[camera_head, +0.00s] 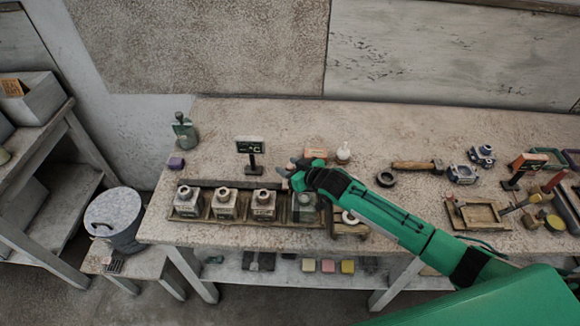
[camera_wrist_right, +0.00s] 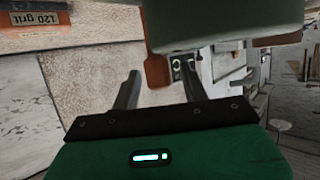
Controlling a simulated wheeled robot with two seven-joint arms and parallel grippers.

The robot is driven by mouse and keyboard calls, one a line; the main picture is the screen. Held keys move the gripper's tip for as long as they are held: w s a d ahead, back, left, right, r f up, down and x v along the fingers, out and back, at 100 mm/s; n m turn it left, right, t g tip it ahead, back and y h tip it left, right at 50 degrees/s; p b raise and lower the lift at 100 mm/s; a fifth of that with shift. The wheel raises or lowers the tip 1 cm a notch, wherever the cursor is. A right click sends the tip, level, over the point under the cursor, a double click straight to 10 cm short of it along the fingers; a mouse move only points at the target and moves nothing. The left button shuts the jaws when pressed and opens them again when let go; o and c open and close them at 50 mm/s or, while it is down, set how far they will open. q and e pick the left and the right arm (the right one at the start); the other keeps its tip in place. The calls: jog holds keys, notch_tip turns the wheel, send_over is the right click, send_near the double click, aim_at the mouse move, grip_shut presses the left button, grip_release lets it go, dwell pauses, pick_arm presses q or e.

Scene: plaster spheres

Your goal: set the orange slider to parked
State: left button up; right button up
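In the right wrist view an orange-brown tab (camera_wrist_right: 157,70), which may be the orange slider, shows between the finger lines of my right gripper (camera_wrist_right: 160,85). It hangs beside a large grey-green body (camera_wrist_right: 225,25) that hides part of the scene. The two fingers stand apart, and I cannot tell whether they touch the tab. In the head view my right gripper (camera_head: 290,172) is over the workbench, at the right end of a row of jars. No slider can be made out there; the gripper and arm cover that spot. My left gripper is not in view.
Square jars (camera_head: 226,203) stand in a wooden rack (camera_head: 205,219) on the bench. A small dark sign (camera_head: 250,147) stands behind them. An orange block (camera_head: 316,154) and a white bottle (camera_head: 343,152) are behind my gripper. Tools and a wooden tray (camera_head: 479,214) lie to the right.

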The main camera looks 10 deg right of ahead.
jog(key=shift+s+d, duration=0.25)
jog(key=shift+s, duration=0.1)
jog(key=b+v, duration=0.3)
jog(key=v, duration=1)
jog(key=shift+b, duration=0.35)
jog(key=shift+o, duration=0.2)
jog(key=shift+r, duration=0.1)
